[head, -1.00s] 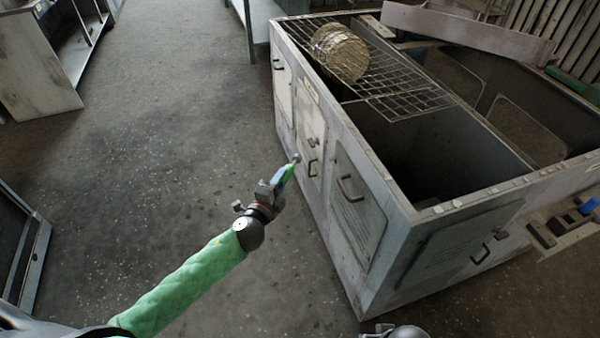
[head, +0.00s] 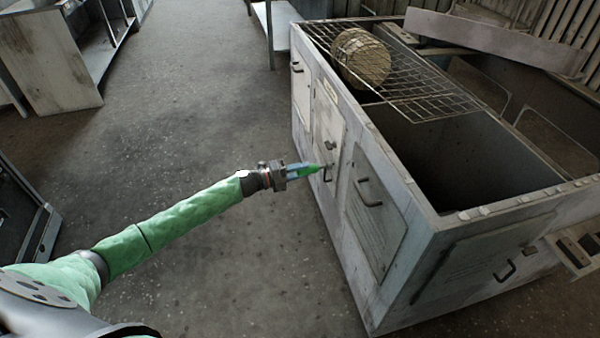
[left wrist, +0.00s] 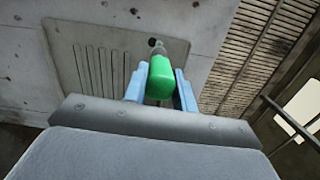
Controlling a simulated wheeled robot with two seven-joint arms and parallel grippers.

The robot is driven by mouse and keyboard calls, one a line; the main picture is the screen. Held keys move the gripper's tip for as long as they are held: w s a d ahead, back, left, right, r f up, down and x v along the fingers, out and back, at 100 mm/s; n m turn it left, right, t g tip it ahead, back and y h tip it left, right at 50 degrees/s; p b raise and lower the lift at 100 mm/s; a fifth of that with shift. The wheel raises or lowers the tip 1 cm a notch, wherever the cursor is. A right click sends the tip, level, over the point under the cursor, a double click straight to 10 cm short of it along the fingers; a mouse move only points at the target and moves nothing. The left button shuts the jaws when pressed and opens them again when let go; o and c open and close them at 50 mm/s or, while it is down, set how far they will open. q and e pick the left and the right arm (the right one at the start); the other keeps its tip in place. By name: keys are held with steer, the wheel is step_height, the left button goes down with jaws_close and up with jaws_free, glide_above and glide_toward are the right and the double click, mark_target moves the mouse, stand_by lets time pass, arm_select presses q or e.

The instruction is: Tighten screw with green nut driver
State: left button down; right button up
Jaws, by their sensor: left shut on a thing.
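My left gripper (head: 302,170) is shut on the green nut driver (head: 313,169) and points it right, toward the side of the grey metal housing (head: 400,262). In the left wrist view the green handle (left wrist: 160,80) sits between the two blue fingers, and a dark round knob or screw head (left wrist: 155,43) shows just beyond it on a vented panel (left wrist: 92,72). I cannot tell whether the driver touches it. In the head view the driver's tip is close to the panel door (head: 328,125) with dark fittings. My right gripper is not in view.
A long plank (head: 495,42) lies across the back. Open concrete floor (head: 200,100) lies left of the housing. A cabinet stands at upper left (head: 60,75).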

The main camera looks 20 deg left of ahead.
mark_target(317, 168)
arm_select(q)
steer(key=shift+x, duration=2.75)
steer(key=shift+d, duration=0.3)
steer(key=shift+r, duration=0.1)
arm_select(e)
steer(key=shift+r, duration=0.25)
